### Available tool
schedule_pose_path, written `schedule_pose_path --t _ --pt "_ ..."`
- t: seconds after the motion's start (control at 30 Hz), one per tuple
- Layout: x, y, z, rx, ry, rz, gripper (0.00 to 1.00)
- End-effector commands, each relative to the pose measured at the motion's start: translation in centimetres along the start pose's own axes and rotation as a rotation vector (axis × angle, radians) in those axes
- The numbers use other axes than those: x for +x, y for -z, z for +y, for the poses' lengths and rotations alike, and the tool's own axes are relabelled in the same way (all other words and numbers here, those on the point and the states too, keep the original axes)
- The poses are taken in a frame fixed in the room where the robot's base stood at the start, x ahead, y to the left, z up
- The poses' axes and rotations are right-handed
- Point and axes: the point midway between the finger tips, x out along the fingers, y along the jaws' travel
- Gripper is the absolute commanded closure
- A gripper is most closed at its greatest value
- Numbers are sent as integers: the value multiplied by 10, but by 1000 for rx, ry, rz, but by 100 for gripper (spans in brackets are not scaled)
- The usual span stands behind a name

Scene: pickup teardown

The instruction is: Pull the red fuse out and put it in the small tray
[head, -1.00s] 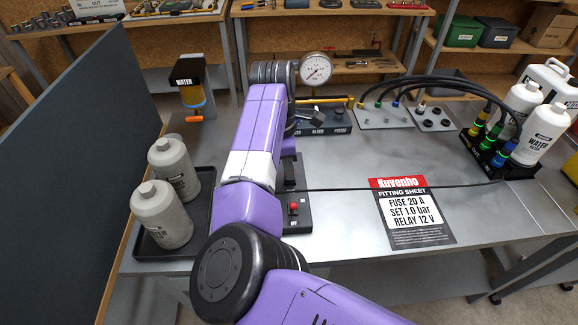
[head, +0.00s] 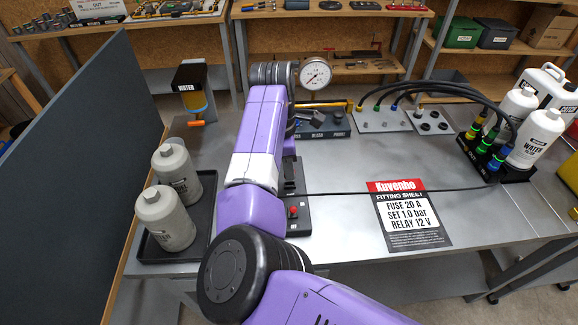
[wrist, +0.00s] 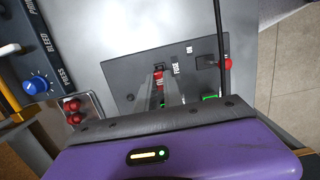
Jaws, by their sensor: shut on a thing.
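The red fuse (wrist: 157,76) sits at the label FUSE on a dark panel (wrist: 122,72) in the wrist view. My gripper (wrist: 164,84) is shut on it, with its grey fingers partly covering it. I cannot tell whether the fuse is still seated in its socket. A small pale metal tray (wrist: 92,101) lies left of the panel, with red pieces (wrist: 72,111) in it. In the head view my arm hides the gripper, the fuse and most of the panel (head: 303,225).
A red knob (wrist: 227,63) stands on the panel, right of the fuse, near a black cable (wrist: 219,30). A blue dial (wrist: 37,85) is at the left. In the head view, grey bottles stand in a black tray (head: 203,235); a fitting sheet (head: 410,215) lies right.

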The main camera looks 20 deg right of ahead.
Motion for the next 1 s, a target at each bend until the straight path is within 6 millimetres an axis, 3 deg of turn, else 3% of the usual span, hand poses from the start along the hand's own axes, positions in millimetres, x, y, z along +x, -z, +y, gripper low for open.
schedule_pose_path --t 0.47,1.0 --pt "-31 -5 0 1 1 -2 100" --pt "-30 -4 0 0 1 -1 100"
